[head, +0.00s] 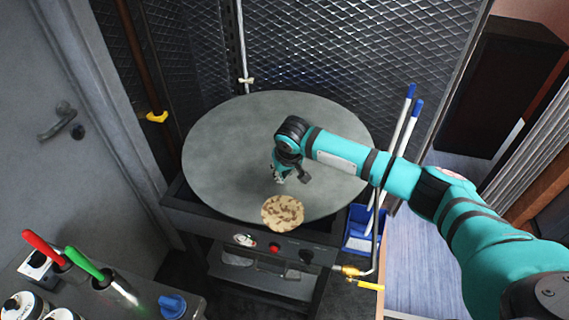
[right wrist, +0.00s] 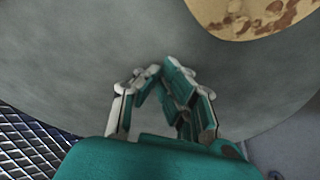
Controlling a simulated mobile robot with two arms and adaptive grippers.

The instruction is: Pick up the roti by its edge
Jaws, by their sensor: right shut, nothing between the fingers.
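The roti (head: 283,212) is a round, pale flatbread with brown spots. It lies flat near the front edge of the round grey griddle (head: 225,165). In the right wrist view the roti (right wrist: 255,14) shows at the top right, partly cut off by the frame. My right gripper (head: 281,180) is above the griddle, just behind the roti in the head view. In the right wrist view its fingertips (right wrist: 157,72) are together with nothing between them, apart from the roti. My left gripper is in neither view.
The griddle stands on a dark stove with knobs (head: 306,256) at its front. A blue bin (head: 359,242) with blue-tipped poles is to its right. A counter with red- and green-handled tools (head: 85,262) is at lower left. Mesh panels (head: 320,50) stand behind. The griddle around the roti is clear.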

